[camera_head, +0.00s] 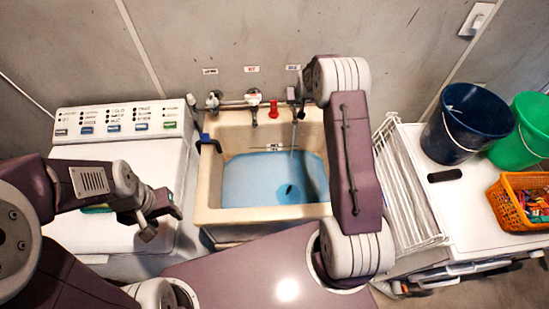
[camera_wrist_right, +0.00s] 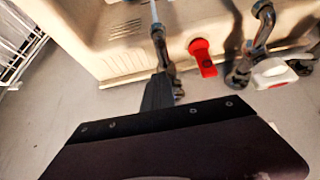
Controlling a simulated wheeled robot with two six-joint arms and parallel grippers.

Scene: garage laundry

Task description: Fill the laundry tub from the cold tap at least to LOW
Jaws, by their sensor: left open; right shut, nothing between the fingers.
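The laundry tub (camera_head: 211,180) is beige and holds blue water (camera_head: 250,180). A dark round spot shows in the water. A thin stream (camera_head: 292,140) falls into it from the spout under the blue label (camera_head: 293,67). A small dark-and-white mark (camera_head: 272,147) sits on the back wall just above the waterline; I cannot read it. My right gripper (camera_wrist_right: 160,90) is shut and empty, close to the spout pipe; my right arm hides most of it in the head view. The cold handle is not clearly visible. My left gripper (camera_head: 160,215) is open over the washer.
A red handle (camera_head: 273,108) and a white hot-side tap (camera_head: 253,99) stand left of the cold tap. A blue-tipped lever (camera_head: 207,142) is on the tub's left rim. A white rack (camera_head: 405,185), blue bucket (camera_head: 465,125), green bucket (camera_head: 522,130) and orange basket (camera_head: 515,208) stand right.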

